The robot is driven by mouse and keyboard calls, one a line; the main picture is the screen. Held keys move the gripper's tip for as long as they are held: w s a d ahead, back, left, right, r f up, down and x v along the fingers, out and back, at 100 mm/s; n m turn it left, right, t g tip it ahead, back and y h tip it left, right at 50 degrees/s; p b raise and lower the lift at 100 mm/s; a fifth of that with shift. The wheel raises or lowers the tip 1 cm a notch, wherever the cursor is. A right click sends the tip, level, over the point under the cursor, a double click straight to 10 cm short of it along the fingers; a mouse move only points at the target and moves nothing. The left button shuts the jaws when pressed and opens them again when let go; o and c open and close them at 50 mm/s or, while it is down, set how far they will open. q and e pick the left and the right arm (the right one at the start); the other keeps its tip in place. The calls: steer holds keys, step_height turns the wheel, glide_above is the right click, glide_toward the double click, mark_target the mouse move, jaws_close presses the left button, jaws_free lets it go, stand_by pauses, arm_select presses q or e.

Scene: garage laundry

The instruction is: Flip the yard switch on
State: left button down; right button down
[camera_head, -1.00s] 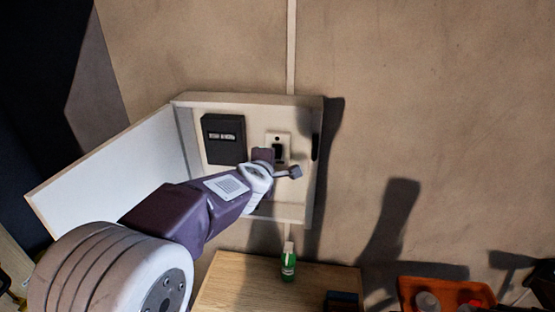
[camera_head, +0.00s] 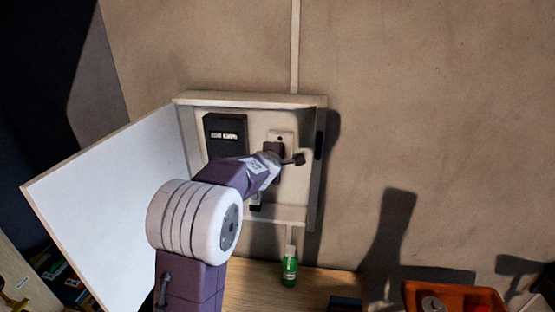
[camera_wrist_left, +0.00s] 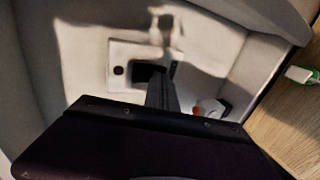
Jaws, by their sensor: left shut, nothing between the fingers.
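An open wall box (camera_head: 250,100) holds a pale switch plate (camera_head: 281,136) at its right side. The plate (camera_wrist_left: 118,68) and its dark switch (camera_wrist_left: 148,73) also show in the left wrist view. My left gripper (camera_head: 274,149) is inside the box, shut and empty, in front of the lower plate. In the left wrist view, the shut fingers (camera_wrist_left: 161,96) overlap the right end of the switch; I cannot tell whether they touch it. The gripper hides the switch in the head view, and its on or off position cannot be told. My right gripper is not in view.
The box's white door (camera_head: 110,205) stands open to the left. A black labelled unit (camera_head: 226,133) is beside the plate. Below are a wooden surface (camera_head: 255,285), a green bottle (camera_head: 290,268) and an orange tray (camera_head: 412,293). The wall to the right is bare.

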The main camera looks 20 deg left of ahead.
arm_select(q)
steer(key=b, duration=0.2)
steer(key=shift+w+f+t+b, duration=0.1)
steer(key=shift+w+t+b, duration=0.1)
steer(key=shift+t+b, duration=0.15)
steer(key=shift+r+p, duration=0.8)
steer(key=shift+r, duration=0.05)
